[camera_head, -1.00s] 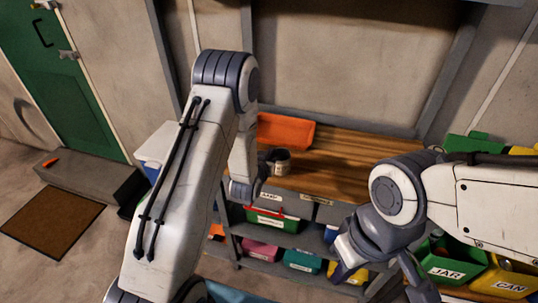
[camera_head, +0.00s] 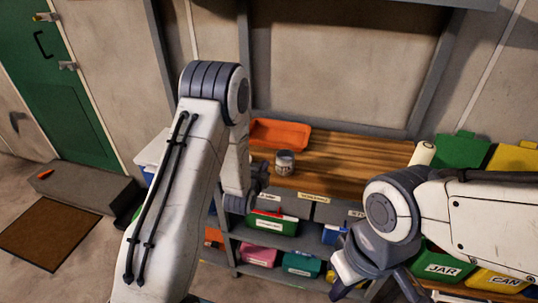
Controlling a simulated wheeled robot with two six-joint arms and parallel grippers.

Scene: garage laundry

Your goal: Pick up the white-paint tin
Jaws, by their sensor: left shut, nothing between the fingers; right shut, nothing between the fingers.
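A small grey metal tin (camera_head: 285,163) with a pale label stands upright on the wooden bench top (camera_head: 345,165), near its front left; it looks like the paint tin, but its label is too small to read. My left arm rises in front of the bench and bends down at the elbow. Its dark wrist and gripper (camera_head: 257,178) are just left of the tin and apart from it, shut and empty; the fingertips are hard to make out. My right gripper (camera_head: 345,284) is low in front of the shelves, shut and empty, partly hidden by its own arm.
An orange tray (camera_head: 279,133) lies behind the tin. A whitish cylinder (camera_head: 424,153) stands at the bench's right end. Shelves below hold coloured boxes, including a pink one (camera_head: 259,251). Green (camera_head: 443,263) and yellow (camera_head: 500,281) bins stand at the right. The middle of the bench is clear.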

